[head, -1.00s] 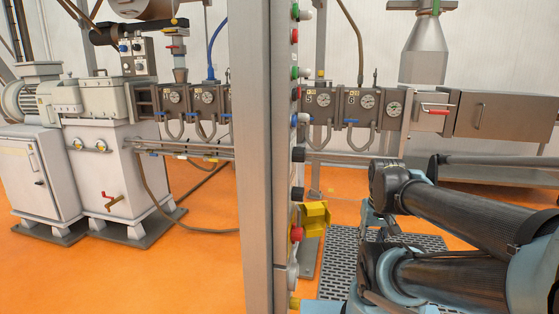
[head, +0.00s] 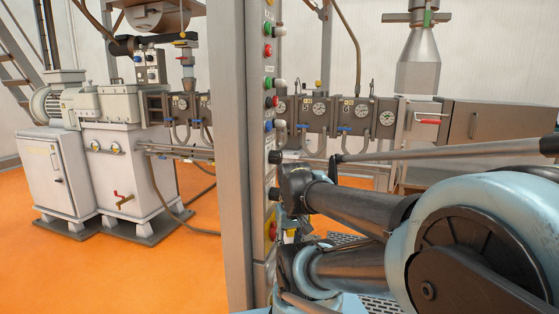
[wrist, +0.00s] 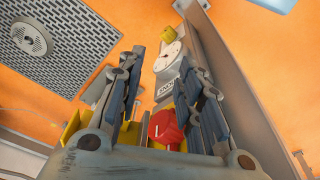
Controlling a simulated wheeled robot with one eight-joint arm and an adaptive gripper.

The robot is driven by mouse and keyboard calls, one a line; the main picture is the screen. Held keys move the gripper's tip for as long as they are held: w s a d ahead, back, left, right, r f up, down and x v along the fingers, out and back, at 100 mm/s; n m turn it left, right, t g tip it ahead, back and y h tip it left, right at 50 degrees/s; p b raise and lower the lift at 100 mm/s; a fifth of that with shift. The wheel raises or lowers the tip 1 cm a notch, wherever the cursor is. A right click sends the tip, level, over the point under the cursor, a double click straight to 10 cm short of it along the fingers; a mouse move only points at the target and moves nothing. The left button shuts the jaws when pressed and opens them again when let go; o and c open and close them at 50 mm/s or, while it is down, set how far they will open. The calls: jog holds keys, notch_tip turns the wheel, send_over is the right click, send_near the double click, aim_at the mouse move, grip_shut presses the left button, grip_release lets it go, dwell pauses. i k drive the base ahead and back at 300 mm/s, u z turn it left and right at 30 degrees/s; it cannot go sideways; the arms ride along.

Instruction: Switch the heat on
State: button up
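The control panel (head: 257,90) on the grey post carries several coloured buttons and knobs, seen nearly edge-on in the head view. Its labels are too small to read, so I cannot tell which control is the heat switch. My gripper (wrist: 160,72) is open in the wrist view, its two fingers apart. A red knob (wrist: 165,128) on a yellow base shows between the fingers, near their roots; I cannot tell whether anything touches it. A pale round part (wrist: 169,56) with a dark label lies farther along. In the head view the gripper is mostly hidden behind my arm.
The grey post (head: 230,150) stands upright at the panel's left. Behind it runs the extruder line with gauges (head: 319,110). A white cabinet (head: 52,170) stands at left. A perforated grate (wrist: 55,45) lies on the orange floor, which is open at front left.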

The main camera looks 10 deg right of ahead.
aim_at(275, 157)
jog(key=u, duration=0.45)
jog(key=k, duration=1.25)
jog(key=z, duration=0.25)
